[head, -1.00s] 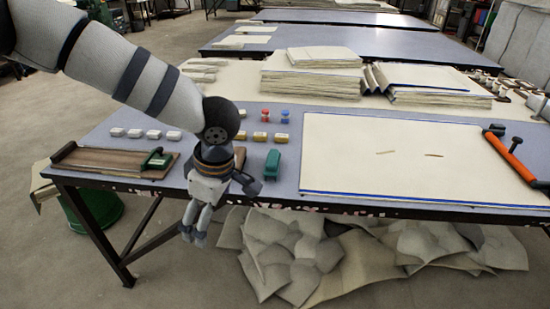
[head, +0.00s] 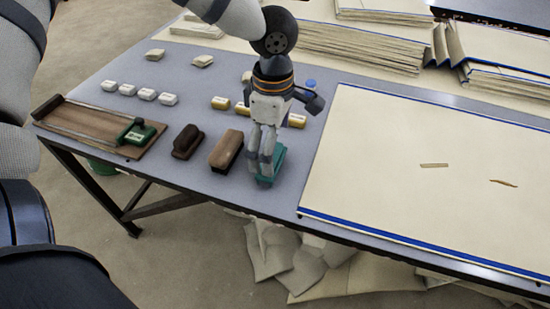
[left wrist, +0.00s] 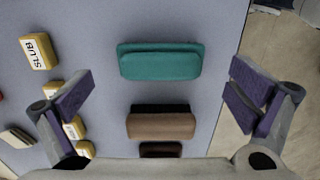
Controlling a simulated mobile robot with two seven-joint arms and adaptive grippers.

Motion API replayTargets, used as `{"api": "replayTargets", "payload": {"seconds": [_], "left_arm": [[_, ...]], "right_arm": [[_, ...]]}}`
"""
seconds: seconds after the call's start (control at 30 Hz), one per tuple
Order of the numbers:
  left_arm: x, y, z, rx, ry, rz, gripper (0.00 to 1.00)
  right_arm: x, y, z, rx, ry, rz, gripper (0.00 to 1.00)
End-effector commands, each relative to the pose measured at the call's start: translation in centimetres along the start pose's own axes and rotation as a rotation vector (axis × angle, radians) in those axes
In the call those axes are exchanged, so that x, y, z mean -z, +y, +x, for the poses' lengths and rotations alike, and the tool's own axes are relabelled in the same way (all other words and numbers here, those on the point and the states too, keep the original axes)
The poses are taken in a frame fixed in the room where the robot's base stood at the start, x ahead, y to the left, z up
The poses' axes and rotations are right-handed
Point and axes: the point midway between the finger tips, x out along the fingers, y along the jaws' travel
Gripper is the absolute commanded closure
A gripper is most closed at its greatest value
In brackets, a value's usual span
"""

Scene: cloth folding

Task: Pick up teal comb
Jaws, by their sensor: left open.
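The teal comb (head: 279,158), a blocky teal piece, lies on the grey-blue table near its front edge. In the head view my left gripper (head: 264,178) hangs over it, pointing down and hiding part of it. In the left wrist view the whole teal comb (left wrist: 160,61) shows, lying crosswise beyond the fingertips. My left gripper (left wrist: 160,92) is open there, its purple-padded fingers wide apart with nothing between them but table and a brown block further down. My right gripper is not in view.
A brown block (head: 226,149) and a dark brown one (head: 187,141) lie left of the comb. Yellow labelled blocks (left wrist: 39,52) lie nearby. A board with a green handle (head: 137,132) is at the left; a large cream sheet (head: 400,150) covers the right.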

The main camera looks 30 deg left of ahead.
Motion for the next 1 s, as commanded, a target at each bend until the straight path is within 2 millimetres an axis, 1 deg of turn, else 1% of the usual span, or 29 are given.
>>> {"api": "replayTargets", "payload": {"seconds": [0.2,0.3,0.53,0.73,1.0], "left_arm": [[0.5,-0.3,4.0,0.003,0.003,0.001,0.0],[0.5,-0.2,5.2,0.0,0.002,0.003,0.0],[0.4,-0.2,5.2,-0.005,0.0,0.001,0.0],[0.4,-0.2,5.2,-0.005,0.0,0.001,0.45],[0.4,-0.2,5.2,-0.004,0.0,0.001,0.46]], "right_arm": [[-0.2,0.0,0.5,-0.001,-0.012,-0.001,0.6],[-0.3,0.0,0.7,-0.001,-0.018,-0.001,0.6],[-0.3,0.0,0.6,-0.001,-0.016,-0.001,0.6],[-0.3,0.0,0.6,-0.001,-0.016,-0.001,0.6],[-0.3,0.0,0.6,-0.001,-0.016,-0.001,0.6]]}}
